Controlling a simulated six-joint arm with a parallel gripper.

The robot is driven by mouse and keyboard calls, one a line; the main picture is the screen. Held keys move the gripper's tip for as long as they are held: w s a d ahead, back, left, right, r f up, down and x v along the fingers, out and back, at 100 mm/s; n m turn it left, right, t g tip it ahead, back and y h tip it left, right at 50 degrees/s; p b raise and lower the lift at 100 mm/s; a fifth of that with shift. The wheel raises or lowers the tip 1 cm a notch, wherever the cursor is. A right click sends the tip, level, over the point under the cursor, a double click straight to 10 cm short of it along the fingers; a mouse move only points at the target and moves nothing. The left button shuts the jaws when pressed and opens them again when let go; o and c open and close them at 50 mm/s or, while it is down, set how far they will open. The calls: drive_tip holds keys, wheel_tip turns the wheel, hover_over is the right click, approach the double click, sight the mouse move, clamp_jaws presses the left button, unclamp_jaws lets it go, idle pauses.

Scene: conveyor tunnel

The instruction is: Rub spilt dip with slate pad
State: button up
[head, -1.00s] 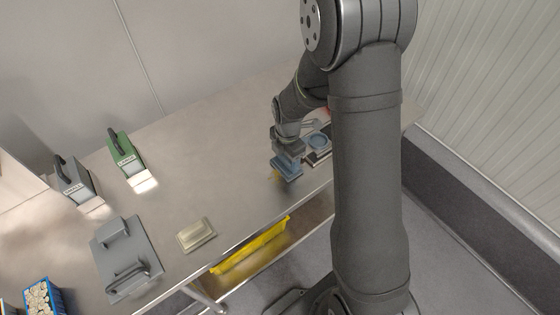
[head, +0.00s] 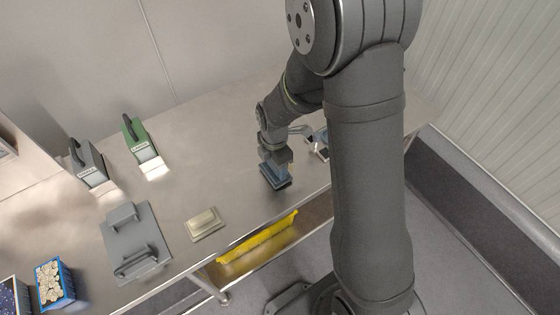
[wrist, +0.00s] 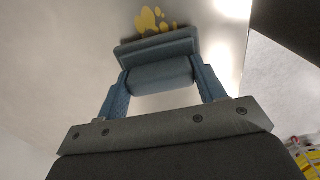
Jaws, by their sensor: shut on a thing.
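My gripper (head: 274,165) is shut on the handle of a slate-blue pad (head: 276,181), low over the metal table near its front edge. In the wrist view the two blue fingers of my gripper (wrist: 160,75) clasp the grip of the pad (wrist: 158,47) from both sides. The spilt dip (wrist: 155,20) shows there as yellow blotches on the table just beyond the pad's far edge. In the head view the dip is hidden behind the pad and gripper. I cannot tell whether the pad touches the table.
A beige block (head: 205,224) lies left of the pad. Further left are a grey plate with handles (head: 135,243), a grey tool (head: 89,165), a green tool (head: 138,140) and a blue crate (head: 66,284). A yellow bin (head: 258,238) sits below the table edge.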

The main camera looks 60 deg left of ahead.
drive_tip(key=shift+r, duration=3.6)
drive_tip(key=shift+w, duration=0.3)
drive_tip(key=w+d+r+m, duration=0.1)
drive_tip(key=w+m, duration=0.1)
drive_tip(key=w, duration=0.5)
drive_tip(key=w+d+r+m, duration=0.1)
drive_tip(key=w+d+m, duration=0.1)
drive_tip(key=w, duration=0.5)
drive_tip(key=w+d+f+m, duration=0.4)
drive_tip(key=w+d+m, duration=0.65)
drive_tip(key=w, duration=0.35)
drive_tip(key=w+d+f+m, duration=0.2)
drive_tip(key=w+d+m, duration=0.1)
drive_tip(key=d+m, duration=0.4)
drive_tip(key=w+d+f+m, duration=0.2)
drive_tip(key=w+d+m, duration=0.2)
drive_tip(key=d, duration=0.9)
drive_tip(key=w+d+f+m, duration=0.3)
drive_tip(key=d+m, duration=0.7)
drive_tip(key=shift+w+d, duration=0.25)
drive_tip(key=shift+w, duration=0.15)
